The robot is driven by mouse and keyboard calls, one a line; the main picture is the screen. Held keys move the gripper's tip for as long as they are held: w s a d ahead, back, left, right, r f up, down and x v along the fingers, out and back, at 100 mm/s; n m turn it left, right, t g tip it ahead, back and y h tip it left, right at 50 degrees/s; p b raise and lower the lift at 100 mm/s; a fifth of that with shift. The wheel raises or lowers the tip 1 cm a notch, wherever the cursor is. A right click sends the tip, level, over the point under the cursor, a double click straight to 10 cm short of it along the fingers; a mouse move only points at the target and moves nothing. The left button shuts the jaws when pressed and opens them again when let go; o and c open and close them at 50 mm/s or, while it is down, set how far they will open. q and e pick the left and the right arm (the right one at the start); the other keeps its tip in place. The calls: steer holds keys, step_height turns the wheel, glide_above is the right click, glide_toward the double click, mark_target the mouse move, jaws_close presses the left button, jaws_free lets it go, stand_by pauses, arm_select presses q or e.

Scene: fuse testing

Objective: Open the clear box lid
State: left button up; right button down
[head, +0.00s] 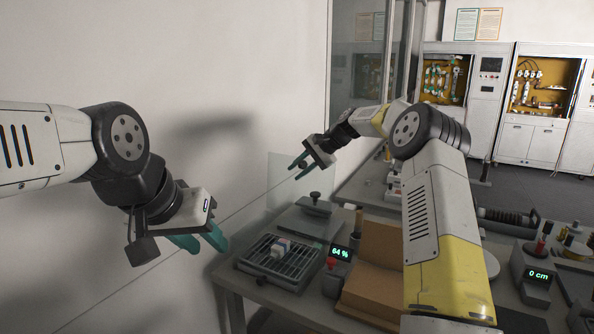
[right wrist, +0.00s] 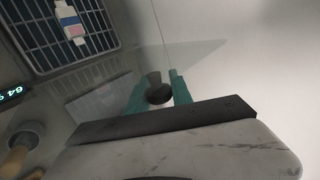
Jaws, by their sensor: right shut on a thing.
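The clear lid (head: 287,186) is a see-through panel, raised and tilted up behind the grey box with the metal rack (head: 277,262). My right gripper (head: 299,165) is at the lid's upper part. In the right wrist view its teal fingers (right wrist: 157,88) are closed around a dark round knob (right wrist: 158,95), with the see-through sheet (right wrist: 195,55) behind it. A small white, pink and blue fuse (head: 281,247) lies on the rack, and the rack is uncovered from above. My left gripper (head: 208,243) is open and empty, left of the box and above it.
A display reading 64 % (head: 340,253) stands right of the box. A grey plate with a black knob (head: 315,205) is behind it. A brown cardboard block (head: 375,265) is to the right. A white wall (head: 170,60) rises close on the left.

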steer(key=shift+a+f, duration=0.1)
steer(key=c, duration=1.2)
jaws_free()
steer(key=shift+o, duration=0.2)
steer(key=v, duration=0.7)
steer(key=shift+d+r, duration=0.25)
steer(key=shift+d, duration=0.05)
steer(key=shift+s+d, duration=0.1)
